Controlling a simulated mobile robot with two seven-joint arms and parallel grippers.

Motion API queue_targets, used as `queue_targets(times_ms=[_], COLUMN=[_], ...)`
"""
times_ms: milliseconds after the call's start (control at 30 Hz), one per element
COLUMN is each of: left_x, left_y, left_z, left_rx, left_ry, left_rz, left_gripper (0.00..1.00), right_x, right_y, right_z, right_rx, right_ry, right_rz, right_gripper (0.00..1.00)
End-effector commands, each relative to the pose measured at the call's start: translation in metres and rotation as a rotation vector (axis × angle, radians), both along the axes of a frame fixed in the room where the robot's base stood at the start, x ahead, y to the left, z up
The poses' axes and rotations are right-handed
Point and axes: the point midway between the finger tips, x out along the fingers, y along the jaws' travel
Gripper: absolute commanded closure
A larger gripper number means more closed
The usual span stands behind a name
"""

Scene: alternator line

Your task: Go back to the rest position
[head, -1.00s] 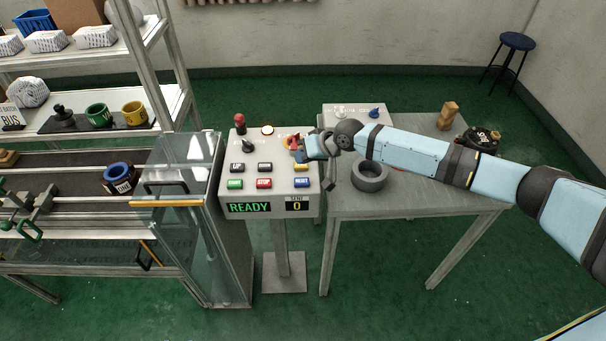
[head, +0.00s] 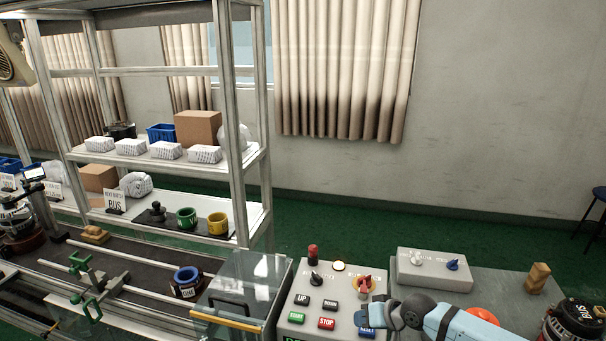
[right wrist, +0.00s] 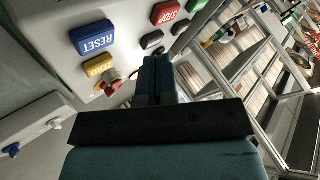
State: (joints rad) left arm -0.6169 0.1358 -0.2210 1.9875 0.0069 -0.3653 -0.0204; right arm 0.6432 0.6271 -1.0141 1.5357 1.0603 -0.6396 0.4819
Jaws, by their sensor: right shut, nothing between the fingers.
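My right gripper (head: 364,318) hangs over the right side of the grey control panel (head: 298,318), with its arm coming in from the lower right. Its fingers are together and empty; they also show in the right wrist view (right wrist: 156,75). The red knob (head: 366,285) is just behind the fingertips, and the blue RESET button (head: 367,333) is just in front. In the right wrist view, RESET (right wrist: 95,38) and the yellow ZERO button (right wrist: 98,70) are left of the fingers. Whether the fingers touch the panel cannot be told. My left gripper is not in view.
A glass-sided case (head: 243,290) stands left of the panel. A grey table to the right bears a switch box (head: 434,270), a wooden piece (head: 538,277) and a black alternator (head: 578,318). A tall shelf (head: 243,120) stands at the back left.

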Motion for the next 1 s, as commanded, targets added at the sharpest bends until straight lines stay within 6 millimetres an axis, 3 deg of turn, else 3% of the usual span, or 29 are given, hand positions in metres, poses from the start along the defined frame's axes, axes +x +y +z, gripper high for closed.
queue_targets(times_ms=[100, 200, 400, 567, 800, 1000], left_x=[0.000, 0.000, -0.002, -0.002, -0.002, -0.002], left_y=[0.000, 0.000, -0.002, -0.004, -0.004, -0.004], left_z=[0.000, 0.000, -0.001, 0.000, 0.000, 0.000], left_rx=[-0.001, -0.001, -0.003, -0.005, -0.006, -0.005], left_ry=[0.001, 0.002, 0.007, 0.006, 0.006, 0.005], left_rz=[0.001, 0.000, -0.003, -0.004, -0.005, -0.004], left_gripper=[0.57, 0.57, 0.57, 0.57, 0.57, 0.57], right_x=[-0.045, -0.078, -0.142, -0.192, -0.269, -0.313], right_y=[0.037, 0.058, 0.075, 0.064, 0.014, -0.020], right_z=[-0.028, -0.043, -0.064, -0.078, -0.098, -0.106], right_rx=[0.031, 0.045, 0.037, -0.026, -0.223, -0.365], right_ry=[-0.056, -0.126, -0.256, -0.342, -0.415, -0.430], right_rz=[0.049, 0.066, 0.042, -0.021, -0.118, -0.146], right_gripper=[1.00, 1.00, 1.00, 1.00, 1.00, 1.00])
